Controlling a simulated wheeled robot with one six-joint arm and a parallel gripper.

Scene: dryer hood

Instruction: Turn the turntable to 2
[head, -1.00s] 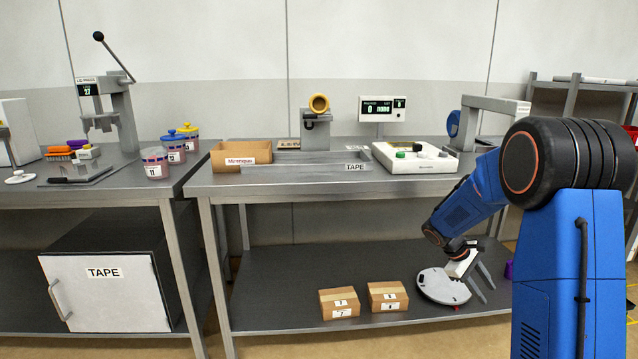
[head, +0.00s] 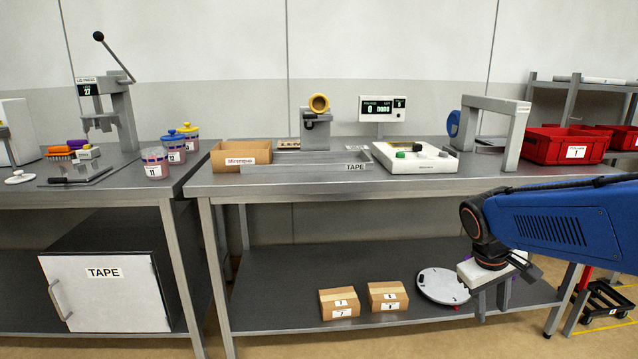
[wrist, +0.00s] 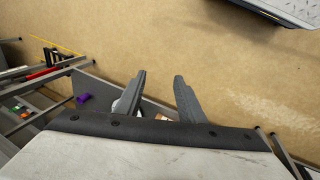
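Two cartons (head: 388,296) (head: 340,303) stand left of the disc on the lower shelf (head: 280,270). The bench top (head: 290,178) is above. A purple object (wrist: 83,98) shows at left in the wrist view. Red bins (head: 560,145) stand at right. Open floor lies in front.

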